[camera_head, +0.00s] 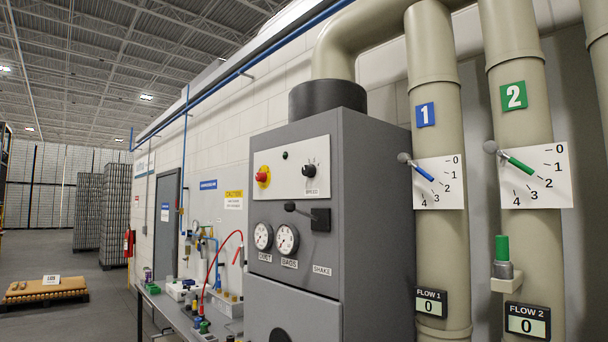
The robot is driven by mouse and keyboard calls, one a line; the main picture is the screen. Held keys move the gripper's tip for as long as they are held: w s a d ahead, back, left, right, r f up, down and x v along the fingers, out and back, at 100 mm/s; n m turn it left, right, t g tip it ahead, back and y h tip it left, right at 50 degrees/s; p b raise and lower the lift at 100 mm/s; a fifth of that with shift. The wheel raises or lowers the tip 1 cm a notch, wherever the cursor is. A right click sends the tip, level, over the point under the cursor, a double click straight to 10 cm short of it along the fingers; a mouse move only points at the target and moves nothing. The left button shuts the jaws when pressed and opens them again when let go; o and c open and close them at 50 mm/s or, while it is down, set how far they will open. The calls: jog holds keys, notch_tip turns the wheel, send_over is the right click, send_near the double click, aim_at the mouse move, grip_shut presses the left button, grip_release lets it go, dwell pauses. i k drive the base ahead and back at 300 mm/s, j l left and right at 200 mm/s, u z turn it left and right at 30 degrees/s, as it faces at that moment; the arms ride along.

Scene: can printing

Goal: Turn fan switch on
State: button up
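A grey machine cabinet (365,215) stands at the centre with a large duct rising from its top. Its white panel (292,202) carries a red button on a yellow base (263,176), a small dark indicator (285,155) and a black rotary knob (309,170). Below the panel is a black switch box (320,219) with a lever (290,207) sticking out to the left. No label reading "fan" is legible, so I cannot tell which control is the fan switch. My gripper is not in view.
Two round gauges (263,236) (287,239) sit below the panel. Pipes 1 (437,100) and 2 (515,75) at right carry dial levers and displays reading 0. A cluttered bench (185,318) adjoins the cabinet's left; open floor (60,265) lies far left.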

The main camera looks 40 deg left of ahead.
aim_at(261, 177)
jog(key=u, duration=1.8)
jog(key=i+j, duration=0.1)
jog(key=i+z, duration=0.05)
